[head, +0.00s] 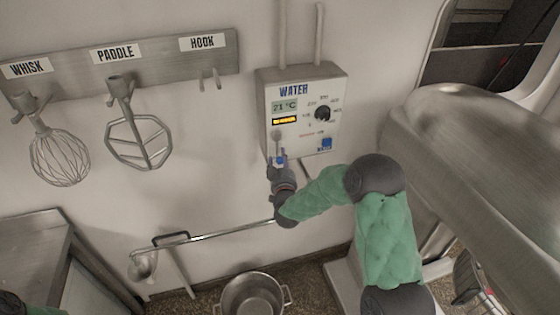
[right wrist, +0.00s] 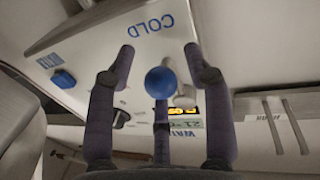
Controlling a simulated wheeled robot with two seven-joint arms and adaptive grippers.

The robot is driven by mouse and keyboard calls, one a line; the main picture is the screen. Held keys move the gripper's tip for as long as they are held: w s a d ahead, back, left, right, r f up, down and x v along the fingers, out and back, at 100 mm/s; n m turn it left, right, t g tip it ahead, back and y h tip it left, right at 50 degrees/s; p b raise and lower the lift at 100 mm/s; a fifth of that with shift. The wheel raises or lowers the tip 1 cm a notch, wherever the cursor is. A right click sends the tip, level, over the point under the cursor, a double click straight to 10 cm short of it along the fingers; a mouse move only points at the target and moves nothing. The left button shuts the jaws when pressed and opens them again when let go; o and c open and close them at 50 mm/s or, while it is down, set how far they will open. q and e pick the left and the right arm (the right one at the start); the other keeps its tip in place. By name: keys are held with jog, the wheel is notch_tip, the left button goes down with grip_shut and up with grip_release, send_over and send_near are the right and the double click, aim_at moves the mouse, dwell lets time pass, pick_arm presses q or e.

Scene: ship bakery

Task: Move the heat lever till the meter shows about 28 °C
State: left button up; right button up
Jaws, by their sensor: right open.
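The heat lever has a blue ball knob (head: 280,160) at the box's lower left. In the right wrist view the blue knob (right wrist: 160,83) shows large, with its grey pivot behind it and the word COLD beside it. My right gripper (head: 281,170) is just below the knob. In the right wrist view my right gripper (right wrist: 159,52) is open, with its fingers spread around the knob and gaps visible on both sides. My left gripper is out of view.
A dial (head: 323,114) and a blue button (head: 327,143) are on the box. A whisk (head: 60,157) and a paddle (head: 138,138) hang at left. A swing spout (head: 215,236) and a steel pot (head: 252,297) are below. A large steel machine (head: 470,150) stands at right.

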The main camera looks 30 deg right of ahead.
aim_at(287, 147)
grip_shut()
jog(key=shift+s+d+r+n+t+b, duration=0.15)
jog(key=shift+d+n+b, duration=0.35)
jog(key=shift+n+b, duration=0.5)
jog(key=shift+s+d+n+t+b, duration=0.1)
jog(key=shift+d+n+b, duration=0.55)
jog(key=shift+b, duration=0.6)
jog(key=shift+s+d+r+n+t+b, duration=0.15)
jog(key=shift+d+n+b, duration=0.25)
jog(key=shift+n+b, duration=0.65)
jog(key=shift+f, duration=0.1)
grip_release()
jog(key=v, duration=1.2)
